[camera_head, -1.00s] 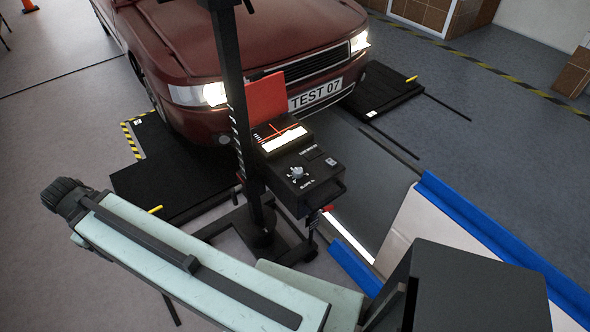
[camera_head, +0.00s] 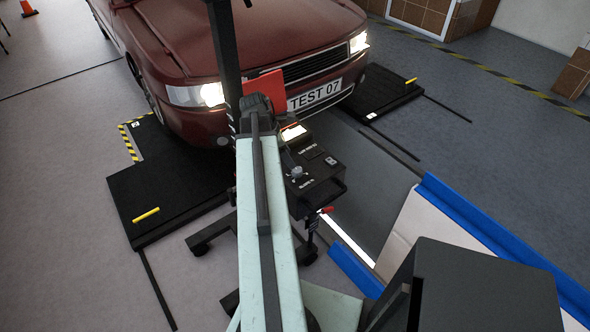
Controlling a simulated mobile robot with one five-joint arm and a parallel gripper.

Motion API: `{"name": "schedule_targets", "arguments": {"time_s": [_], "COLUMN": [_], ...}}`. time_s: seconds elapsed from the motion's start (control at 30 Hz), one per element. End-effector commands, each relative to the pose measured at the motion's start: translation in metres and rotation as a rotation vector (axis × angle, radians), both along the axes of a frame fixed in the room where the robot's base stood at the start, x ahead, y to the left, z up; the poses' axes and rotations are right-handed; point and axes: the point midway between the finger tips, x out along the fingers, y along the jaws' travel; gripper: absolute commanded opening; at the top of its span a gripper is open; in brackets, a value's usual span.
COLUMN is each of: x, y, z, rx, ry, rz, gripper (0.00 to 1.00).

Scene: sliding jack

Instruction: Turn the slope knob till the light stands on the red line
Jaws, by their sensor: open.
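The slope knob (camera_head: 297,172) is a small grey knob on the sloped top of a black box-shaped tester (camera_head: 318,190) in front of the car. Above it is a lit screen (camera_head: 292,133) with a bright pale patch. My arm hides the left part of the screen. A little red shows at the patch's upper edge, but I cannot tell how the light stands to the red line. My pale green arm reaches up just left of the knob, its dark joint beside the screen. My gripper does not show.
A red raised flap (camera_head: 266,88) stands behind the screen. A dark upright post (camera_head: 224,50) rises left of the tester. The red car (camera_head: 240,45) with lit headlamps is close behind. A blue-edged pit or ramp side (camera_head: 480,225) lies right.

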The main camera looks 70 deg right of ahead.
Motion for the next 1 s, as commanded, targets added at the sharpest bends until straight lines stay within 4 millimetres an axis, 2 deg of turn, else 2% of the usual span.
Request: {"name": "schedule_targets", "arguments": {"time_s": [0.4, 0.5, 0.73, 0.77, 0.93, 0.97, 1.0], "x": [-0.019, -0.022, -0.023, -0.023, -0.023, -0.023, -0.026], "y": [-0.013, -0.016, -0.016, -0.016, -0.016, -0.016, -0.006], "z": [-0.066, -0.072, -0.069, -0.069, -0.069, -0.069, -0.069], "rx": [0.000, 0.000, 0.000, 0.000, 0.000, 0.000, -0.001], "ry": [-0.001, -0.001, -0.001, -0.001, -0.001, -0.001, -0.002], "rz": [-0.003, -0.003, -0.003, -0.003, -0.003, -0.003, -0.004], "gripper": [0.56, 0.56, 0.56, 0.53, 0.06, 0.00, 0.00]}}
